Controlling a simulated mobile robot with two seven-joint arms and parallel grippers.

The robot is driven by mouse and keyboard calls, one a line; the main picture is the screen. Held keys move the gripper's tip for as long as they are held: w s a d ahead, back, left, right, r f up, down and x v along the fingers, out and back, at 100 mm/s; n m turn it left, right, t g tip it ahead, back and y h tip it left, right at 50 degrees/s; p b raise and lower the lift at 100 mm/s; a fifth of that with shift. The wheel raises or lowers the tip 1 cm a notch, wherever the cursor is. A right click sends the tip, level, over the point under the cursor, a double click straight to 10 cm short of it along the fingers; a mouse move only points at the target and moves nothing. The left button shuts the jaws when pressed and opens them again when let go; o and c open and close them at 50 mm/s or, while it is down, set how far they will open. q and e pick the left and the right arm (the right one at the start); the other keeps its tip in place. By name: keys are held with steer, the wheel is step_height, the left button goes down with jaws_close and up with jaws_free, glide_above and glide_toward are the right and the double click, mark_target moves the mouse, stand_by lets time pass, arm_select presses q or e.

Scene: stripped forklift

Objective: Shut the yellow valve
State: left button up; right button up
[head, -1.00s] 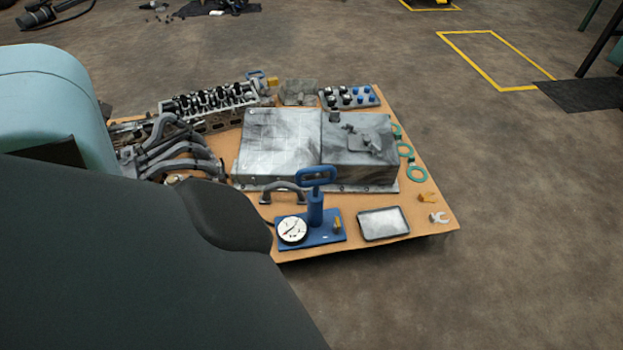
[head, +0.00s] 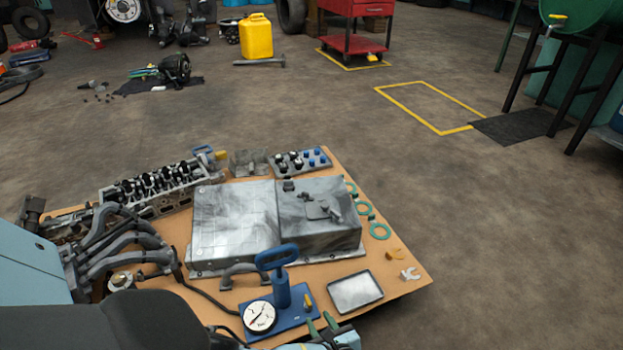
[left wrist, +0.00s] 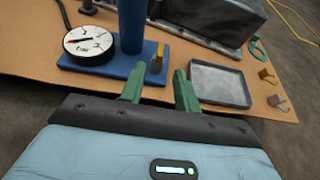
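A small yellow valve (head: 308,300) stands upright on the blue base (head: 289,319) of a hand pump, right of the blue pump column (head: 281,290) and the white gauge (head: 259,317). The left wrist view shows the valve (left wrist: 160,52) just beyond the fingertips, in line with the gap between them. My left gripper (head: 321,322) is open, its two green fingers apart and empty, at the near edge of the board. It also shows in the left wrist view (left wrist: 158,78). The fingers do not appear to touch the valve. My right gripper is not in view.
A grey tray (head: 355,292) lies right of the pump. A large grey metal block (head: 235,215) and a curved handle (head: 243,273) are behind it. A black hose (head: 205,295) runs to the pump's left. Another yellow handle (head: 557,17) is on the green tank (head: 585,15).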

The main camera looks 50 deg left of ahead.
mark_target(310, 306)
arm_select(q)
steer(key=b+x, duration=0.2)
steer(key=x, duration=0.4)
steer(key=shift+w+a+f, duration=0.15)
steer(key=shift+a, duration=0.05)
steer(key=shift+c, duration=0.3)
jaws_close()
